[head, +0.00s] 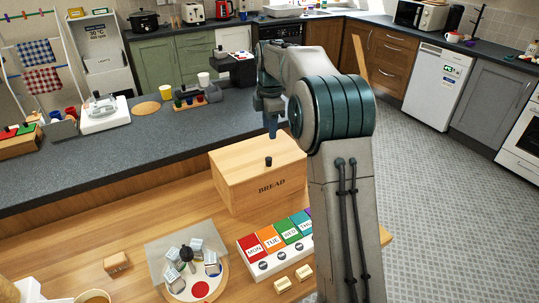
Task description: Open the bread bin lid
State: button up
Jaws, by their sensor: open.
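The wooden bread bin (262,193) stands on the wooden table, marked BREAD on its front. Its lid (255,155) is down, with a dark knob (268,161) near the front edge. My gripper (271,128) is partly visible above and behind the bin, pointing down and apart from the lid. It is open and seems empty; my arm hides part of it and the bin's right end.
A round board (193,283) with several small pieces stands at front left. The grey counter (150,150) runs behind.

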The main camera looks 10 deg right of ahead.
aim_at(269, 158)
jog(key=f, duration=0.8)
jog(key=f+p, duration=0.1)
jog(key=f, duration=0.2)
jog(key=shift+w+f, duration=0.35)
jog(key=shift+f, duration=0.05)
